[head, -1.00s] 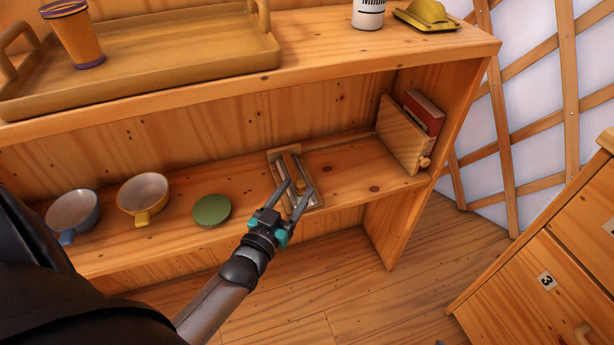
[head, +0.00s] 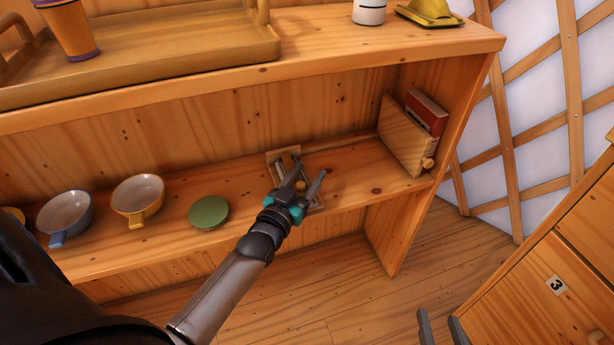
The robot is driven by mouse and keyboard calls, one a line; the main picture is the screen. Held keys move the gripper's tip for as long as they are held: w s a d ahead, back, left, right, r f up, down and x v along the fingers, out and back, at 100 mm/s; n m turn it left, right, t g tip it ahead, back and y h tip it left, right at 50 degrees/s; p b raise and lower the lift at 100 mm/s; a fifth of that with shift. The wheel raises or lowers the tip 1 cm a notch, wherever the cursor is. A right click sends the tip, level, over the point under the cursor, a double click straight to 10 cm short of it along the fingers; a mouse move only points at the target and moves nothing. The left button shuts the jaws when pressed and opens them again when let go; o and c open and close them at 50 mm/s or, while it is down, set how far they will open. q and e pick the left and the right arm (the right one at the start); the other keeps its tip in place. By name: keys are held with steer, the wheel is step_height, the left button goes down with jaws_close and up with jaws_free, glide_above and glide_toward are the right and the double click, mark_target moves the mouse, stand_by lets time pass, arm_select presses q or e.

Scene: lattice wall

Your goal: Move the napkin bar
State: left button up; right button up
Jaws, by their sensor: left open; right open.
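The napkin holder (head: 273,156) is a small light wooden tray lying on the lower shelf. The napkin bar (head: 300,185) is a wooden bar in its middle, now mostly hidden behind my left gripper. My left gripper (head: 306,172) is open over the holder, with its fingers spread on either side of the bar. I cannot tell whether the fingers touch it. My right gripper (head: 438,322) shows only its finger tips at the bottom edge, open and empty, in front of the drawer cabinet.
A green disc (head: 209,212), a yellow cup (head: 138,197) and a grey-blue cup (head: 65,215) stand left of the holder. A board (head: 402,140) and red book (head: 425,112) lean at right. The upper shelf (head: 330,45) overhangs. A cabinet (head: 540,290) stands right.

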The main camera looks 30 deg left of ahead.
arm_select(q)
steer(key=shift+c, duration=0.2)
jaws_close()
stand_by(0.4)
stand_by(0.9)
